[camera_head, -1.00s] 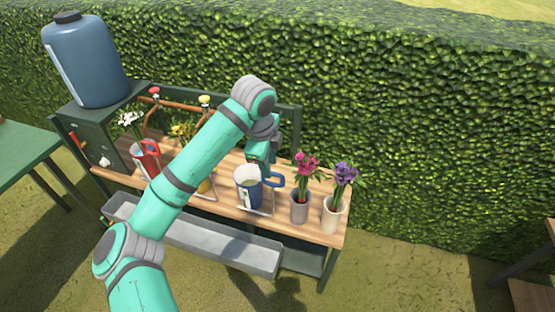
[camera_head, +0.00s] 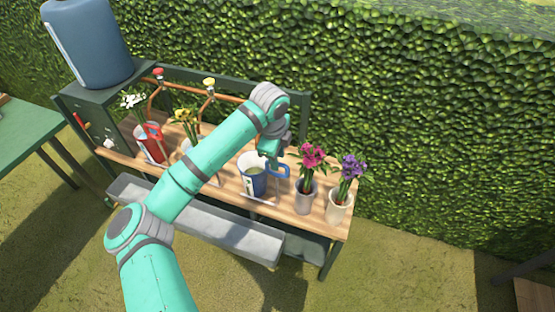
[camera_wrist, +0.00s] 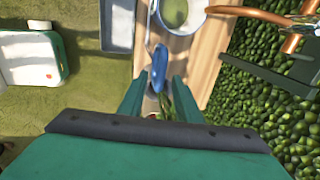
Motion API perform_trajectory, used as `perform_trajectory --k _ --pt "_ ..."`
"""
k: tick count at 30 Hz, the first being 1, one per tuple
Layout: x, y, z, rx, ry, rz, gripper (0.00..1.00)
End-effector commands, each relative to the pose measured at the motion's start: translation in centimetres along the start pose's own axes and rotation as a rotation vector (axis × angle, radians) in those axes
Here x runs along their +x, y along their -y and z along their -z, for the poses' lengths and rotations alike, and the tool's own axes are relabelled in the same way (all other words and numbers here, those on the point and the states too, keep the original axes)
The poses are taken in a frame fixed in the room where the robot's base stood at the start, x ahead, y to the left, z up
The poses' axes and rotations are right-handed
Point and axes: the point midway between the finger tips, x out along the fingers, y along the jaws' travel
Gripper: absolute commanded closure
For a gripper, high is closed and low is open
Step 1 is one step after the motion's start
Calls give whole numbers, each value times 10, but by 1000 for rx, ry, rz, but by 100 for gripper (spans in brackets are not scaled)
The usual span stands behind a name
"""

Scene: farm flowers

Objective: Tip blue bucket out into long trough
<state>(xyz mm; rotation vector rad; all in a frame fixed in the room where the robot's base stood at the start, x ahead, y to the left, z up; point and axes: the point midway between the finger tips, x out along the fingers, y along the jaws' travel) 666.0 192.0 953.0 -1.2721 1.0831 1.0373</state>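The blue bucket (camera_head: 251,184) stands upright on the wooden bench, with pale green liquid inside and a blue handle (camera_head: 281,170) on its right side. In the wrist view the bucket's white rim (camera_wrist: 207,19) and the blue handle (camera_wrist: 159,67) show. My gripper (camera_wrist: 159,82) is open, its fingers on either side of the handle's near end with gaps showing. From the head camera my gripper (camera_head: 271,158) is just above the handle. The long grey trough (camera_head: 255,243) lies along the front of the bench, lower than its top; its end shows in the wrist view (camera_wrist: 117,25).
A grey pot with pink flowers (camera_head: 304,197) and a cream pot with purple flowers (camera_head: 338,207) stand close right of the bucket. A red bucket (camera_head: 150,147) stands left. Copper pipes and taps (camera_head: 209,88) run behind, before a hedge. A blue tank (camera_head: 87,42) stands at left.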

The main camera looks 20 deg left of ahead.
Motion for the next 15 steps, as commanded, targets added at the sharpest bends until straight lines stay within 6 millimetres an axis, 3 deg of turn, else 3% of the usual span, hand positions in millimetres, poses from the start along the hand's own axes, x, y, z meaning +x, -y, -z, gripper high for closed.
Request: perform_trajectory --k 6,15 --pt "15 0 -1 -2 1 0 69" --pt "16 0 0 -1 0 1 72"
